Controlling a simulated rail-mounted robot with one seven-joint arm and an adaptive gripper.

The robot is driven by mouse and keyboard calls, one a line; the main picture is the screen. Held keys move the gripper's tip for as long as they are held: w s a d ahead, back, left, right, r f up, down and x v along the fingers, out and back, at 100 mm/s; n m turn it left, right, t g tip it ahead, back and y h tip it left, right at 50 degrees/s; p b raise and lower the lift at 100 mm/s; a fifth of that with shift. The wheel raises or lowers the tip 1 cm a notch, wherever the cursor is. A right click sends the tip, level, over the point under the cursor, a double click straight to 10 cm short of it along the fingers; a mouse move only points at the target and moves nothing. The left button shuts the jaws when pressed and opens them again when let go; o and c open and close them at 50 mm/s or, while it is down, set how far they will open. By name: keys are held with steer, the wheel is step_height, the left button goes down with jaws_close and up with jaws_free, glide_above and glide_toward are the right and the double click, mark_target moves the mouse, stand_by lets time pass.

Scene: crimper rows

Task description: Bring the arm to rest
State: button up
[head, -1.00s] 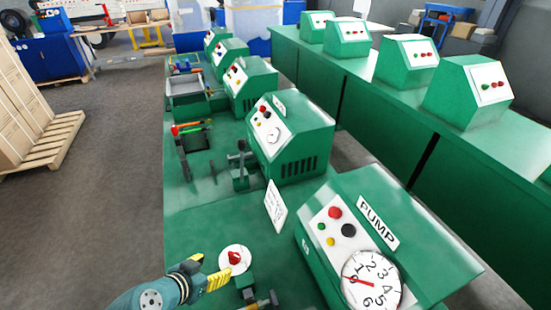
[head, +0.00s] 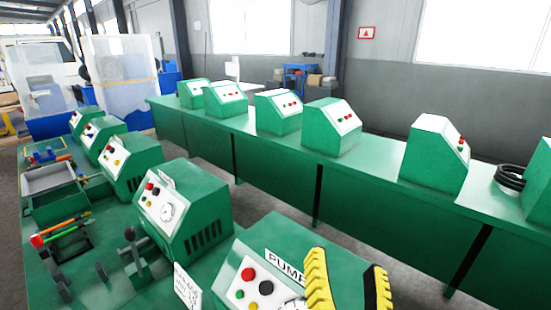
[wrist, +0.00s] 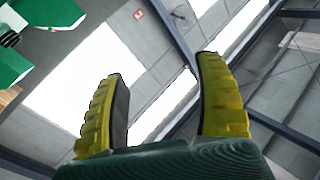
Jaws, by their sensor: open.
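My gripper (head: 347,285) shows at the bottom right of the head view, its yellow ridged fingers pointing up and spread apart. It is in front of the green PUMP box (head: 262,275) and hides part of that box and its dial. In the wrist view my gripper (wrist: 160,105) is open, with nothing between the fingers. Behind the fingers there are only the windows, wall and roof beams.
A green bench (head: 120,290) on the left carries several green control boxes, tools and a grey tray (head: 50,180). A second green bench (head: 385,200) with more boxes and black coiled hose (head: 510,177) runs behind. Grey floor lies between them.

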steer(key=s+a+r+n+t+y, duration=0.2)
steer(key=s+r+n+t, duration=0.15)
steer(key=s+r, duration=0.3)
step_height(320, 180, up, 30)
steer(key=w+n+p, duration=0.1)
steer(key=p, duration=2.8)
steer(key=shift+a+y, duration=0.3)
